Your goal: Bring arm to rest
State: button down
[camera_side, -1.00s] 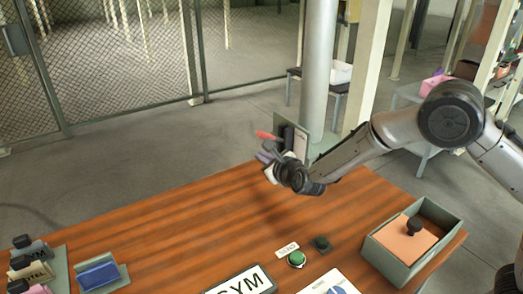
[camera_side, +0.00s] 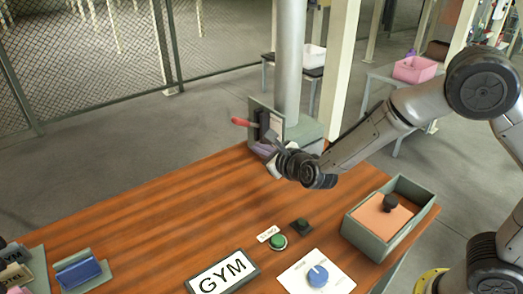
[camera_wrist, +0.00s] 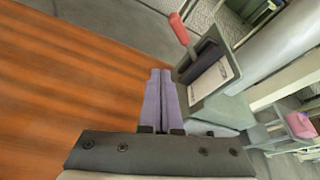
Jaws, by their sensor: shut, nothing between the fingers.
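My gripper (camera_wrist: 160,73) has purple fingers that lie together, shut and empty, in the wrist view. In the side view my gripper (camera_side: 262,150) is above the far right part of the wooden table (camera_side: 150,215), close to a grey-green station with a red handle. From the side its fingertips are small and partly lost against that station. I cannot tell from the side view how far the fingers are from the station; in the wrist view it lies just right of the fingertips.
The station (camera_wrist: 217,85) carries a red handle (camera_wrist: 179,28) and a white card. An open box (camera_side: 395,232) with an orange pad and black knob is at right. The table's middle is clear.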

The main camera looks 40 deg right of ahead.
jog(key=s+d+r+t, duration=0.1)
jog(key=d+r, duration=0.2)
jog(key=r, duration=0.5)
jog(key=s+d+r+t, duration=0.1)
jog(key=d+r, duration=0.2)
jog(key=r, duration=0.4)
jog(key=s+d+r+n+y, duration=0.1)
jog(key=s+r+n+y, duration=0.1)
jog(key=s+r+n, duration=0.55)
jog(key=s+d+f+n+g, duration=0.1)
jog(key=s+f+n+g, duration=0.4)
jog(key=s+n, duration=0.7)
jog(key=s+d+f+n+g, duration=0.1)
jog(key=s+f+n+g, duration=0.4)
jog(key=s+f+n, duration=0.4)
jog(key=s+n, duration=0.4)
jog(key=s, duration=0.1)
jog(key=shift+d+f, duration=0.35)
jog(key=shift+f, duration=0.05)
